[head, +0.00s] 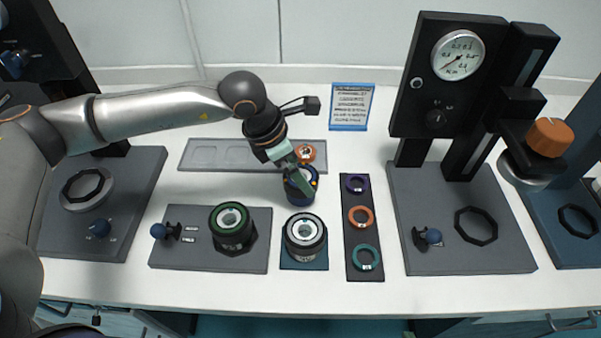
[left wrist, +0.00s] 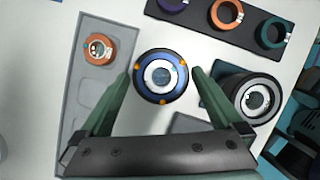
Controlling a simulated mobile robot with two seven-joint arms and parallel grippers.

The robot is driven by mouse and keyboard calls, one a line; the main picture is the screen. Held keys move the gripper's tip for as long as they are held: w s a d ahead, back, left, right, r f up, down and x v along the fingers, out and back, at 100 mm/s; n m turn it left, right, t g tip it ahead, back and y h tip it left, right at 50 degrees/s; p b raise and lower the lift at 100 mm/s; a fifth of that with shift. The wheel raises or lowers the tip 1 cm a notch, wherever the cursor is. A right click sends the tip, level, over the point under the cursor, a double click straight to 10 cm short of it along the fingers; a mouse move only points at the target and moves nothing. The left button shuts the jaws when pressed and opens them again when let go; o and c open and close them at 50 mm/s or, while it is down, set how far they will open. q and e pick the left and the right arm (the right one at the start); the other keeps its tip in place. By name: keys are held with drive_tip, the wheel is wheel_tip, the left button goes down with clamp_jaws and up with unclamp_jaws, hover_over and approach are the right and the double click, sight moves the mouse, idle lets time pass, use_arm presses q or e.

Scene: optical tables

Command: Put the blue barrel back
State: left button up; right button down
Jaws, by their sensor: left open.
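The blue barrel (head: 299,197) stands upright on the white table, between the long grey tray and the black lens-like barrel (head: 305,236). In the left wrist view the blue barrel (left wrist: 160,77) shows from above, with orange dots on its rim. My left gripper (head: 299,182) is open over it. Its two green fingers (left wrist: 160,75) lie on either side of the barrel, with a gap visible at each side. In the head view the fingers hide part of its top. My right gripper is not in view.
The grey tray (head: 205,154) has empty recesses and an orange-ringed piece (head: 306,153). A green-ringed barrel (head: 232,226) stands on a grey plate at left. A dark strip (head: 359,198) holds purple, orange and green rings. The gauge stand (head: 447,100) rises at right.

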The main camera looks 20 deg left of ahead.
use_arm(q)
drive_tip(key=v, duration=1)
